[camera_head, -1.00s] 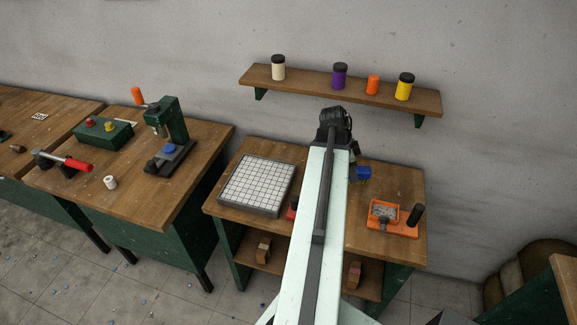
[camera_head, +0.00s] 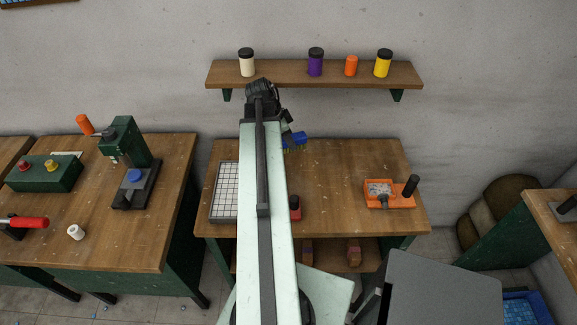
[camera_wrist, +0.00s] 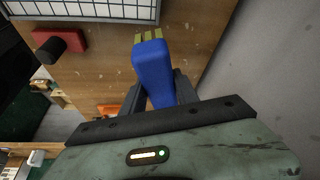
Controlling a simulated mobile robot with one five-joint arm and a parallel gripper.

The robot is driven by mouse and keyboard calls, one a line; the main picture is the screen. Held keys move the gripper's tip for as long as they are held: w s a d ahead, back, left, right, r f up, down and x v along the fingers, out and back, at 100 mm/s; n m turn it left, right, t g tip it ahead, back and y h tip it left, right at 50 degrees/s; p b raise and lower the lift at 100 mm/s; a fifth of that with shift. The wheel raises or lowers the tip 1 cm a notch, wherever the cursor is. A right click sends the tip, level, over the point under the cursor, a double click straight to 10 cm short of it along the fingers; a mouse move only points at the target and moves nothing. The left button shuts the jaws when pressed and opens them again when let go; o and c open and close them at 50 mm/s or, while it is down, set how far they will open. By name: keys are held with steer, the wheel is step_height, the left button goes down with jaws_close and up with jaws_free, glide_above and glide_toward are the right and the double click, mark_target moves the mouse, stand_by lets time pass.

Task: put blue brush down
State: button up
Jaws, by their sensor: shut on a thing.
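The blue brush (camera_head: 297,136) is between the fingers of my gripper (camera_head: 289,138) near the back edge of the middle wooden bench (camera_head: 345,160). In the wrist view, the blue brush (camera_wrist: 153,75) has a blue handle and yellow bristles pointing toward the top of the picture. My gripper (camera_wrist: 158,90) is shut on its handle, a dark finger on each side. The wooden top shows around it. I cannot tell whether the bristles touch the bench.
A white gridded board (camera_head: 224,192) lies on the bench at left, partly behind my arm. A red block with a dark knob (camera_head: 295,207) is at the front. An orange tray (camera_head: 403,201) stands at right. The bench between is clear. A shelf with jars (camera_head: 315,74) hangs above.

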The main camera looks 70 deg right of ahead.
mark_target(291, 151)
steer(key=shift+n, duration=0.4)
steer(key=r+p, duration=0.2)
steer(key=r, duration=0.1)
steer(key=s+r, duration=0.1)
steer(key=shift+a+r+p, duration=0.25)
steer(key=shift+p, duration=0.15)
steer(key=shift+s, duration=0.15)
step_height(291, 151, down, 11)
steer(key=b, duration=1.1)
steer(key=shift+f, duration=0.2)
steer(key=o, duration=1.2)
steer(key=shift+r, duration=0.1)
steer(key=shift+r, duration=0.35)
steer(key=p+v, duration=1.2)
steer(key=shift+r, duration=0.15)
steer(key=shift+a, duration=0.1)
